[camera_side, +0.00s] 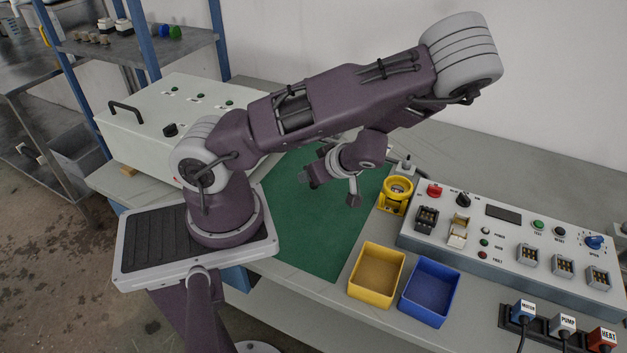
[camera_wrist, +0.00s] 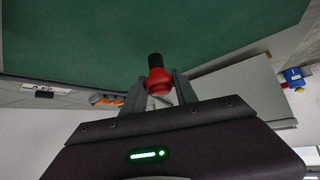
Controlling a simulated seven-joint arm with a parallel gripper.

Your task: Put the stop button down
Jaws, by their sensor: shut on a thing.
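The stop button (camera_wrist: 158,82), with a red head and a black stem, is between the fingers of my gripper (camera_wrist: 160,92) in the wrist view. My gripper is shut on its red part, and the black end points away from the hand. In the side view my gripper (camera_side: 307,177) is over the green mat (camera_side: 310,235), left of the yellow round holder (camera_side: 396,190). The button cannot be made out there. The mat also shows beyond the button in the wrist view (camera_wrist: 80,40); the button appears clear of it.
The yellow bin (camera_side: 377,275) and blue bin (camera_side: 430,291) stand at the mat's right front. A control panel (camera_side: 500,240) with switches and a red button lies right. Plugs (camera_side: 562,325) line the front right. A white box (camera_side: 165,120) stands behind left. Much of the mat is bare.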

